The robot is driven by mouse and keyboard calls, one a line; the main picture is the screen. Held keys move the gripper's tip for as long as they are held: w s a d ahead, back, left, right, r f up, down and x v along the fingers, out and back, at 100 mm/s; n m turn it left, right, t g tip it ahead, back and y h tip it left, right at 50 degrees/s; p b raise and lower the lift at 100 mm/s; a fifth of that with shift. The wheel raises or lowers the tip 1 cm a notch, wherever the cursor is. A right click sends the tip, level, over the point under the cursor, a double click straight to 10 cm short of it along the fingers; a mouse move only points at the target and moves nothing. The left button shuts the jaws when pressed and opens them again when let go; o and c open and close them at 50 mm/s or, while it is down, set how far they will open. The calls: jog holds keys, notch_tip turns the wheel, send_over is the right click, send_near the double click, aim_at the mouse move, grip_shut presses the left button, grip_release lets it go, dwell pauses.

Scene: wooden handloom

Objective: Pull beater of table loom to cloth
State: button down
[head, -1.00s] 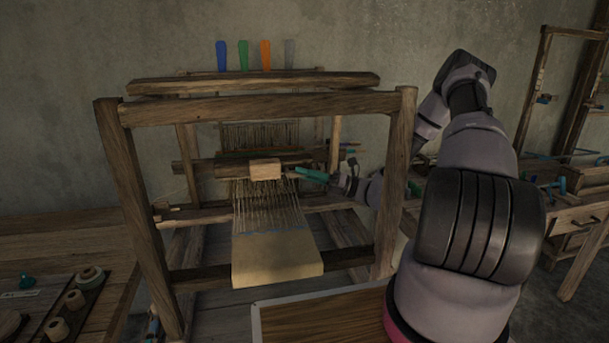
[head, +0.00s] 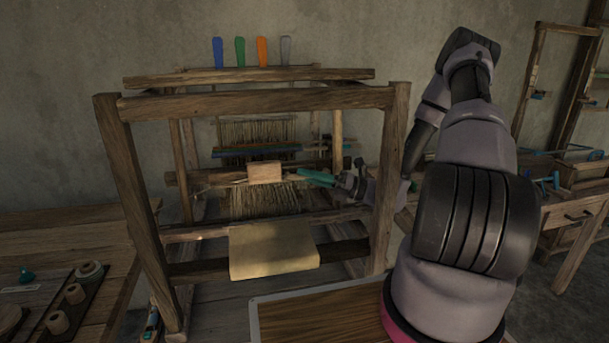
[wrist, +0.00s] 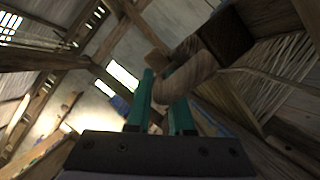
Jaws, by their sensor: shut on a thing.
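The table loom (head: 250,104) stands ahead in the head view. Its beater's upper bar (head: 215,176) runs across the middle and carries a pale wooden block (head: 264,172). Pale cloth (head: 272,252) lies at the loom's front. A lower crossbar (head: 200,232) passes right at the cloth's back edge; I cannot tell if they touch. My gripper (head: 303,175), with teal fingers, reaches in from the right and is shut at the block's right side. In the wrist view, the fingers (wrist: 160,98) meet a rounded wooden piece (wrist: 190,72), apparently the beater's handle. The exact contact is partly hidden.
The loom's right front post (head: 390,180) stands close to my forearm. Blue, green, orange and grey upright pieces (head: 252,52) top the loom. Thread spools (head: 74,294) lie on the left bench. Another bench (head: 575,210) stands at the right.

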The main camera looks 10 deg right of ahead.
jog(key=shift+r, duration=0.1)
jog(key=c, duration=0.8)
grip_release()
jog(key=shift+s, duration=0.1)
jog(key=shift+d, duration=0.1)
jog(key=v, duration=1)
jog(key=shift+d, duration=0.3)
jog(key=shift+s, duration=0.1)
